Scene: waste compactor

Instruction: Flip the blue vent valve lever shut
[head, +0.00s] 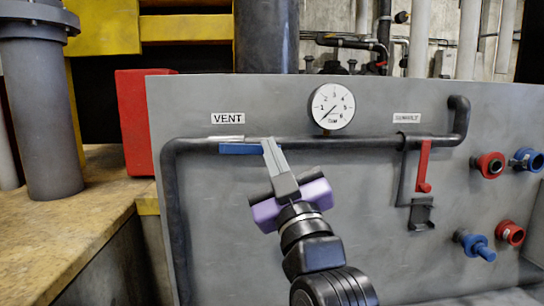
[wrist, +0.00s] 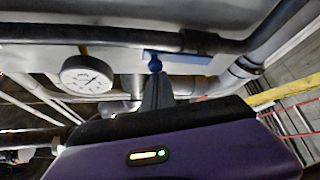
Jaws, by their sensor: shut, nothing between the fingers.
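The blue vent valve lever (head: 242,149) lies level along the dark pipe under the VENT label (head: 228,119) in the head view. In the wrist view the blue lever (wrist: 178,57) shows below the pipe, with a rounded blue end by my fingers. My gripper (head: 269,143) is shut and empty, its grey fingertips at the right end of the lever. The shut fingers also show in the wrist view (wrist: 157,80), just under the blue end. I cannot tell whether they touch it. The fingers hide part of the lever's right end.
A round gauge (head: 333,106) stands right of the lever. A red lever (head: 423,168) hangs down at the right, above a dark bracket (head: 421,214). Red and blue fittings (head: 490,165) sit at the panel's right. A red box (head: 134,122) is left of the grey panel (head: 300,200).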

